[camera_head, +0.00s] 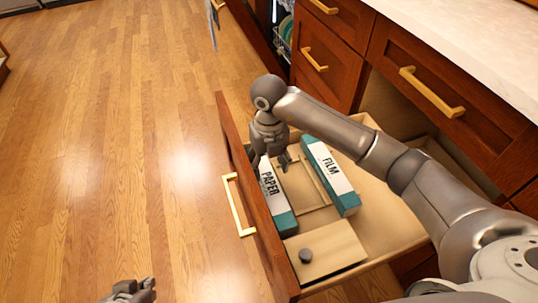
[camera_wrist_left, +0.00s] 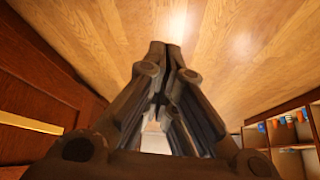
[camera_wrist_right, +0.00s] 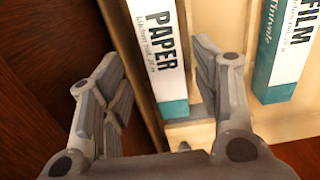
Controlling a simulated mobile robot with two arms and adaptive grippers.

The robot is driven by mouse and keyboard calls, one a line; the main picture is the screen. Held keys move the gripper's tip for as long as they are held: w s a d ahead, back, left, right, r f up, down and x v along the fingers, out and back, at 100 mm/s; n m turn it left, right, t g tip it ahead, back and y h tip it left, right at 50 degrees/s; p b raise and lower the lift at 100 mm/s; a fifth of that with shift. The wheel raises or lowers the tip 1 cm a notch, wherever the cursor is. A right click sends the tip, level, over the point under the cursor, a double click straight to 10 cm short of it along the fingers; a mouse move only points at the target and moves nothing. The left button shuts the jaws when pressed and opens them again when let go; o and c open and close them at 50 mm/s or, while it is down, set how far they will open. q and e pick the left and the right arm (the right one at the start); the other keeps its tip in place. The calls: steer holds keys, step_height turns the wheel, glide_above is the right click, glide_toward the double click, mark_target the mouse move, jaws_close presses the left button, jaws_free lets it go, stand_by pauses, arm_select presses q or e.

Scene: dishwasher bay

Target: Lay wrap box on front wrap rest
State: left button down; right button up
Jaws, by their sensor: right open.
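A white and teal box marked PAPER (camera_head: 275,198) lies in the open drawer (camera_head: 388,247), along its front panel. A matching box marked FILM (camera_head: 330,172) lies further back in the drawer, apart from it. Both boxes show in the right wrist view, PAPER (camera_wrist_right: 160,45) and FILM (camera_wrist_right: 287,50). My right gripper (camera_head: 271,160) is open over the PAPER box, with its fingers on either side; contact cannot be told. My left gripper (camera_head: 132,290) is over the floor at the bottom; its empty fingers are together in the left wrist view (camera_wrist_left: 168,55).
The drawer's front panel (camera_head: 252,185) stands beside the PAPER box. A pale counter (camera_head: 470,35) lies above the cabinets at right. The floor (camera_head: 110,130) at left is clear.

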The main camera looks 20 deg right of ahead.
arm_select(q)
steer(key=shift+s+a+f+g, duration=0.2)
steer(key=shift+s+g, duration=0.15)
steer(key=shift+s, duration=0.3)
steer(key=shift+s+a+f+g, duration=0.2)
steer(key=shift+s+g, duration=0.15)
steer(key=shift+s, duration=0.3)
arm_select(e)
steer(key=shift+r, duration=1.05)
steer(key=shift+r, duration=0.1)
